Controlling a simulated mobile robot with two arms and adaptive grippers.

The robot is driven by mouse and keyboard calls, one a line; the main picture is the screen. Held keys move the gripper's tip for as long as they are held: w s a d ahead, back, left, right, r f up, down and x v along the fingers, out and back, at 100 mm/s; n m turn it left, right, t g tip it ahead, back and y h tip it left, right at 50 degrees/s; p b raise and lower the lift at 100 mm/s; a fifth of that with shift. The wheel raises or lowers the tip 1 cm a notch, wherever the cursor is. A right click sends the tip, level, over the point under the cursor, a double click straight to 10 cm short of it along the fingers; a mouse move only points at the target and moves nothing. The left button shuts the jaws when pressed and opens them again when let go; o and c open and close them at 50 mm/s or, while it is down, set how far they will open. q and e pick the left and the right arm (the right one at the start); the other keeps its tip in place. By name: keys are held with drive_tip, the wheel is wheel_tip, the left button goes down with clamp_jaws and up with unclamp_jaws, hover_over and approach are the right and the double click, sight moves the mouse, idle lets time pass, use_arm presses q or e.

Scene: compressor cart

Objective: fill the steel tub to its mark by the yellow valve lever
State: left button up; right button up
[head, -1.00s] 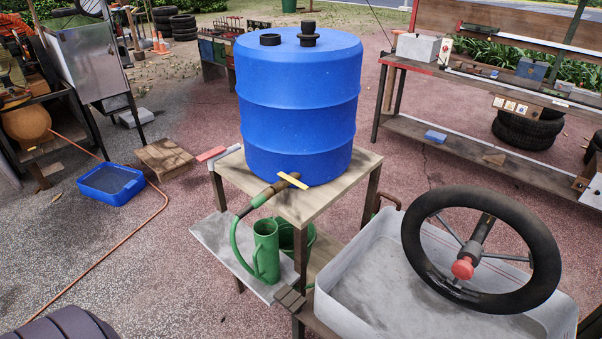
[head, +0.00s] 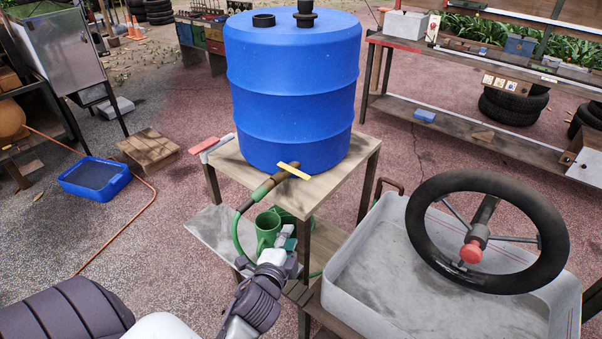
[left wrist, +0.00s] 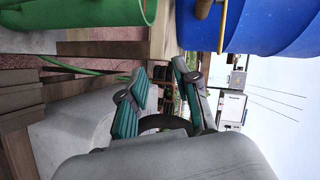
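The yellow valve lever (head: 295,171) sits on the tap at the base of the blue drum (head: 290,95); it also shows in the left wrist view (left wrist: 222,25). A green hose (head: 237,230) hangs from the tap beside the green can (head: 267,230). The pale grey tub (head: 350,272) stands at the lower right; I cannot tell whether it holds water. My left gripper (head: 287,238) is in front of the can, below the lever and apart from it. In the left wrist view its teal fingers (left wrist: 160,72) are spread and empty. My right gripper is not in view.
A black steering wheel (head: 487,235) with a red hub stands over the tub. The drum rests on a wooden stand (head: 330,185), its post close to my left gripper. A blue basin (head: 95,180) lies on the ground at left. A workbench (head: 460,130) stands behind.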

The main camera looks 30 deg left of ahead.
sight(301, 173)
use_arm(q)
wheel_tip(301, 173, up, 8)
drive_tip(key=w+a+m+t, duration=0.1)
drive_tip(key=a+m+t, duration=0.1)
drive_tip(key=m+t, duration=0.1)
drive_tip(key=shift+y, duration=0.4)
drive_tip(key=x, duration=0.4)
drive_tip(key=p+x, duration=0.1)
drive_tip(key=x, duration=0.4)
drive_tip(key=f+x, duration=0.1)
drive_tip(key=x, duration=0.3)
drive_tip(key=shift+w+p, duration=0.4)
clamp_jaws()
